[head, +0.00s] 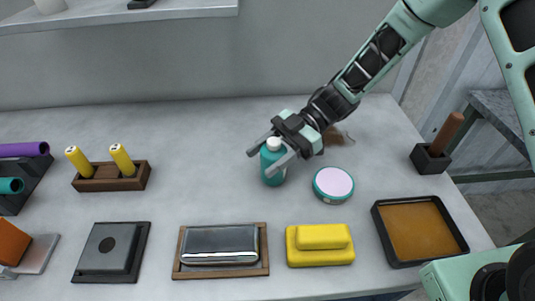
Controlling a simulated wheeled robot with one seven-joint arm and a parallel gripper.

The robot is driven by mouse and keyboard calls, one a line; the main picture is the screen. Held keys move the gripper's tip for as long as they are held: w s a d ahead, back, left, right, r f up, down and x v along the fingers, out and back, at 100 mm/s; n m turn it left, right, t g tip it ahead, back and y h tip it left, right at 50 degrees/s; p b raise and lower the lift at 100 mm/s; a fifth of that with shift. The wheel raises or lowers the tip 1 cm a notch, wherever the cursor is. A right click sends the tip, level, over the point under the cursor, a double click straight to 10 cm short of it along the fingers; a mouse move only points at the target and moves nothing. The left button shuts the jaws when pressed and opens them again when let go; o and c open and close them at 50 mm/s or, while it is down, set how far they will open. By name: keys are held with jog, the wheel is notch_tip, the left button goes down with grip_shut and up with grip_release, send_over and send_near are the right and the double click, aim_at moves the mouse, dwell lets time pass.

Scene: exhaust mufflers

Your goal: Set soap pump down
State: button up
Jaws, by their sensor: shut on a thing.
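The soap pump (273,170) is a teal bottle with a white rounded top, upright near the middle of the grey worktop. My gripper (273,151) reaches in from the upper right with a finger on each side of the bottle's upper part, shut on it. The bottle's base looks at or very near the worktop; I cannot tell whether it touches. The gripper hides some of the bottle's upper side.
A round teal tin with a pink lid (333,184) stands just right of the bottle. A yellow block (320,245), a silver case on a wooden tray (220,245) and a brown-filled black tray (423,231) line the front. Free worktop (195,190) lies left of the bottle.

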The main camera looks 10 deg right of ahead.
jog(key=shift+f, duration=0.2)
jog(key=o, duration=1.1)
jog(key=shift+o, duration=0.2)
